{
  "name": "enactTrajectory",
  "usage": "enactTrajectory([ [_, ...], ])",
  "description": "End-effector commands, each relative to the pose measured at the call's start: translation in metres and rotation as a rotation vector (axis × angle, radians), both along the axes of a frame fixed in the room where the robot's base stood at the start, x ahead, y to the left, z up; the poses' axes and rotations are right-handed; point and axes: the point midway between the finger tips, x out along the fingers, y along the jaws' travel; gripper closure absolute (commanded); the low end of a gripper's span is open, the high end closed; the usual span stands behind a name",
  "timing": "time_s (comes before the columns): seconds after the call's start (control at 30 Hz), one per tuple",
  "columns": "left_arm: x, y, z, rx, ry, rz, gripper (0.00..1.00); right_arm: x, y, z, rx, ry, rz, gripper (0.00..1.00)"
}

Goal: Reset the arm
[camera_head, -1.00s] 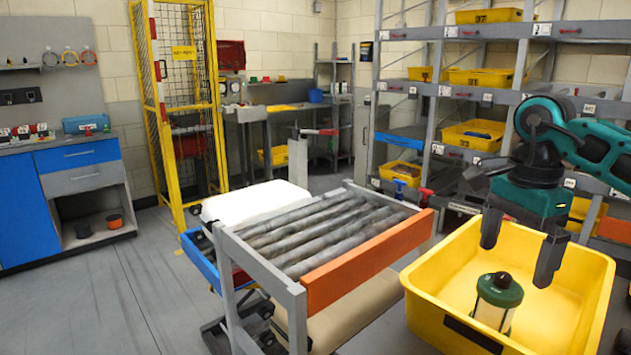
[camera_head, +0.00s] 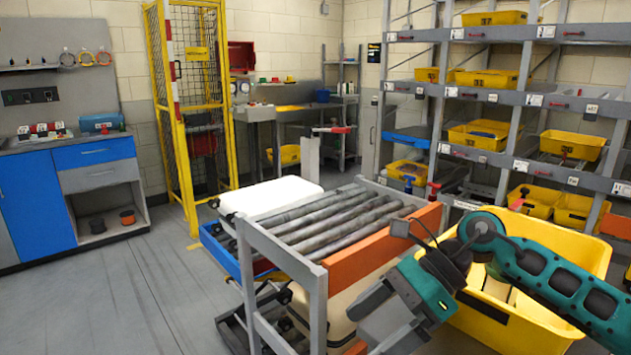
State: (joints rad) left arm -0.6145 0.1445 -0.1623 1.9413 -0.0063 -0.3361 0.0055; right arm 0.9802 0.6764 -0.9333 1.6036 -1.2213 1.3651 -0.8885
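My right arm comes in from the right, teal and black, and reaches across the front of the yellow bin (camera_head: 592,243). My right gripper (camera_head: 362,330) points down and left, beside the front right end of the roller conveyor. Its two dark fingers are apart with nothing seen held between them. In the bin, a pale part of the green-lidded container (camera_head: 498,286) shows behind my arm; most of it is hidden. My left gripper is not in view.
The roller conveyor (camera_head: 335,228) has an orange end plate (camera_head: 385,250) close to my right gripper. A white case (camera_head: 270,197) lies behind it. A shelf rack with yellow bins (camera_head: 480,133) stands behind. Floor at the left is clear.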

Motion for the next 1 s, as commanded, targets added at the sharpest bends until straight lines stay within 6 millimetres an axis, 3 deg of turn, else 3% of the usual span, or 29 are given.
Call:
enactTrajectory([
  [0.03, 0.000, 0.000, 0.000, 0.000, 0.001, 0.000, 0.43, -0.011, 0.024, -0.004, 0.120, 0.096, -0.048, 0.00],
  [0.1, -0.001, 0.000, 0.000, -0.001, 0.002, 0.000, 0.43, -0.020, 0.049, 0.001, 0.279, 0.232, -0.131, 0.00],
  [0.2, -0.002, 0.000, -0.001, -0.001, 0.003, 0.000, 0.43, -0.026, 0.072, 0.010, 0.494, 0.453, -0.267, 0.00],
  [0.37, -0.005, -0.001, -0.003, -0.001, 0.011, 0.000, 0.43, -0.018, 0.079, 0.016, 0.802, 0.855, -0.518, 0.00],
  [0.47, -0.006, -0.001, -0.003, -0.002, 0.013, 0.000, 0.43, -0.006, 0.066, 0.007, 0.975, 1.128, -0.695, 0.00],
  [0.57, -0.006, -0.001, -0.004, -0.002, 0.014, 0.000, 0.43, 0.004, 0.044, -0.019, 1.130, 1.415, -0.884, 0.00],
  [0.73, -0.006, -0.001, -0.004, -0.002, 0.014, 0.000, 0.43, 0.001, -0.008, -0.094, 1.367, 1.911, -1.235, 0.00],
  [0.87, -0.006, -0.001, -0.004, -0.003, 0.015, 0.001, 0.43, -0.031, -0.048, -0.167, 1.526, 2.275, -1.521, 0.00],
  [0.9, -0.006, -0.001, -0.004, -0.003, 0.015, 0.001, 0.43, -0.046, -0.059, -0.189, -1.447, -2.191, 1.480, 0.00],
  [1.0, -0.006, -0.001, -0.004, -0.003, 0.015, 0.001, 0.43, -0.082, -0.078, -0.231, -1.281, -1.993, 1.380, 0.00],
])
